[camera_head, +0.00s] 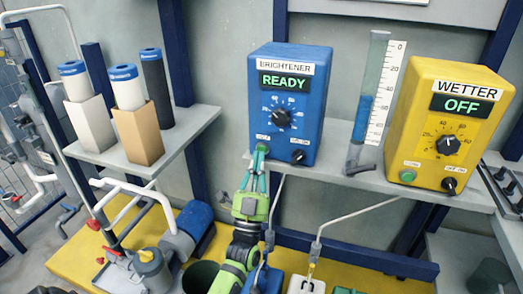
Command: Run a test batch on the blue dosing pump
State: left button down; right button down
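The blue dosing pump (315,120), labelled BRIGHTENER, stands on the shelf at centre. Its display (284,82) reads READY. A dial (281,118) with a black knob sits below it. At the lower right of its face is a black OFF-ON switch (298,156). At the lower left is a green button (263,137), partly hidden by my gripper. My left gripper (262,149) reaches up from below with its fingertips together, at or just in front of this button. I cannot tell whether it touches. A graduated tube (370,80) beside the pump holds blue liquid. My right gripper is not in view.
A yellow pump (405,110), labelled WETTER and reading OFF, stands to the right. Bottles with blue tops (123,73) and boxes stand on the left shelf (190,122). Thin pipes (358,212) run below the main shelf (340,172), near my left arm.

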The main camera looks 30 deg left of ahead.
pick_arm(q)
jog(key=shift+w+a, duration=0.1)
jog(key=shift+w, duration=0.25)
jog(key=shift+w+a, duration=0.1)
jog(key=shift+w, duration=0.4)
dwell(0.6)
jog(key=shift+s, duration=0.15)
jog(key=shift+s+d+p, duration=0.2)
jog(key=shift+s+p, duration=0.1)
jog(key=shift+s, duration=0.45)
jog(key=shift+s, duration=0.1)
